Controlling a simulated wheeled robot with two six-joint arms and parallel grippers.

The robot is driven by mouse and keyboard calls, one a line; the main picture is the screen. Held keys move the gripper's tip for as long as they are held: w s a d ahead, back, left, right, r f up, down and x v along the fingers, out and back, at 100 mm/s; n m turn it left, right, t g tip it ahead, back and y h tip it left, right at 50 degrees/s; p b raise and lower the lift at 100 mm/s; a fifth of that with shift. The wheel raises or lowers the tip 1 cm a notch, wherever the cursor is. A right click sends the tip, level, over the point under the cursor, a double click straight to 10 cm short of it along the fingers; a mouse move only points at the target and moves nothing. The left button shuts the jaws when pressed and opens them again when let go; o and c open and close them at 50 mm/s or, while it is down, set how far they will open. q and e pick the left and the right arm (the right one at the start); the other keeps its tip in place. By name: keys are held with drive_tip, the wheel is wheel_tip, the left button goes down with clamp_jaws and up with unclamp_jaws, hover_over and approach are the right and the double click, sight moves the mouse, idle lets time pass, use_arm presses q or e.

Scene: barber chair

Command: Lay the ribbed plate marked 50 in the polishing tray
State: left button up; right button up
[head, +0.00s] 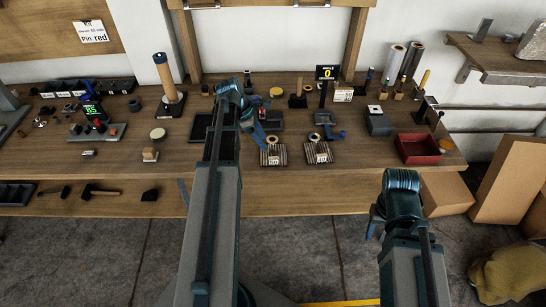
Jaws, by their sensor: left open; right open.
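Two ribbed plates with small white labels lie side by side near the bench's front edge, the left plate (273,157) and the right plate (318,153). Each has a tan ring at its back edge. The label numbers are too small to read surely, so I cannot tell which is marked 50. A dark shallow tray (199,128) is partly hidden behind my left arm; I cannot tell whether it is the polishing tray. My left gripper (259,132) is open and empty, just behind the left plate. My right gripper (374,222) is open, low in front of the bench.
A red bin (417,149) stands at the bench's right. An upright wooden cylinder (168,79) stands at left. Cardboard boxes (508,178) are at lower right.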

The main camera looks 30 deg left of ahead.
use_arm(q)
drive_tip(key=b, duration=0.5)
hover_over(273, 158)
drive_tip(key=s+a, duration=0.1)
wheel_tip(273, 158, down, 6)
drive_tip(key=shift+s+a+r, duration=0.1)
drive_tip(key=shift+a+r, duration=0.05)
drive_tip(key=b+x, duration=0.3)
drive_tip(key=a+b+x, duration=0.1)
drive_tip(key=x, duration=0.1)
drive_tip(key=shift+d+f+b, duration=0.1)
drive_tip(key=shift+f+b, duration=0.2)
drive_tip(key=shift+b, duration=0.1)
drive_tip(key=shift+r, duration=0.1)
clamp_jaws()
idle(0.4)
